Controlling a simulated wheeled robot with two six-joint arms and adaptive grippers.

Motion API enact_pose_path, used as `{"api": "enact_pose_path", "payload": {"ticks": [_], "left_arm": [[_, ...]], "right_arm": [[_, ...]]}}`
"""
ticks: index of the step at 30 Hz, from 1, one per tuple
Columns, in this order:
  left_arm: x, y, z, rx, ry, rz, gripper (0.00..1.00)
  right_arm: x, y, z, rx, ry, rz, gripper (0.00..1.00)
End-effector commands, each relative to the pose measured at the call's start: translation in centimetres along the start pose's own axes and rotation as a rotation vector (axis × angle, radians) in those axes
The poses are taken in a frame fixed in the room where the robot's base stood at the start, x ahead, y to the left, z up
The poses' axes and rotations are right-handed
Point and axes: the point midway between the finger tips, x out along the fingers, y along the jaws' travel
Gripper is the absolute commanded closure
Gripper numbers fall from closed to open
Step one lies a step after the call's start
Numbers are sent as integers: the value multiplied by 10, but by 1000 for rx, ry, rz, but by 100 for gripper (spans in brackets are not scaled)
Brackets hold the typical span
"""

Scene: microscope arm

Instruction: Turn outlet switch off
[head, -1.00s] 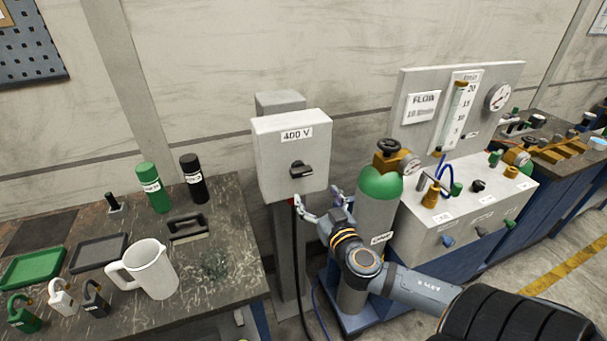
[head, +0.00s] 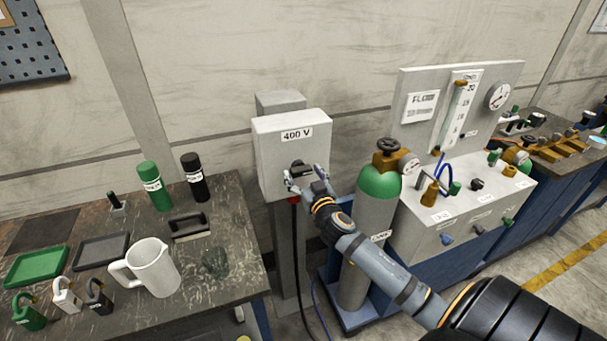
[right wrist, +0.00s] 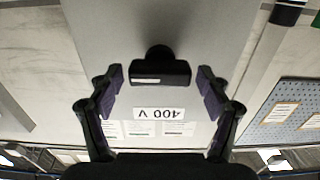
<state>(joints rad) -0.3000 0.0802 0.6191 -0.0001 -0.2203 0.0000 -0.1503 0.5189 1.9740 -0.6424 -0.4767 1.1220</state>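The outlet box (head: 277,150) is a light grey box marked 400 V on a grey post. Its black rotary switch (head: 302,170) sits on the front face, with the handle roughly horizontal. My right gripper (head: 307,178) is in front of the box, just at the switch. In the right wrist view the switch (right wrist: 160,72) shows between and ahead of the two spread fingers of the right gripper (right wrist: 160,88), with a gap on each side. The 400 V label (right wrist: 160,114) appears upside down there. My left gripper is not in view.
A green-topped gas cylinder (head: 376,220) stands close to the right of the box, beside my right arm. A workbench (head: 200,285) at left holds a white jug (head: 150,268), bottles, trays and padlocks. A black cable (head: 295,250) hangs below the box.

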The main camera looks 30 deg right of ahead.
Motion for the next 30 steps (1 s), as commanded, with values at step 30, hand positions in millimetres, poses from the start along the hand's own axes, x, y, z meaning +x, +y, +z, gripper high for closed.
{"api": "enact_pose_path", "payload": {"ticks": [30], "left_arm": [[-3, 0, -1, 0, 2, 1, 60]], "right_arm": [[0, -1, 0, -345, 0, -1, 70]]}}
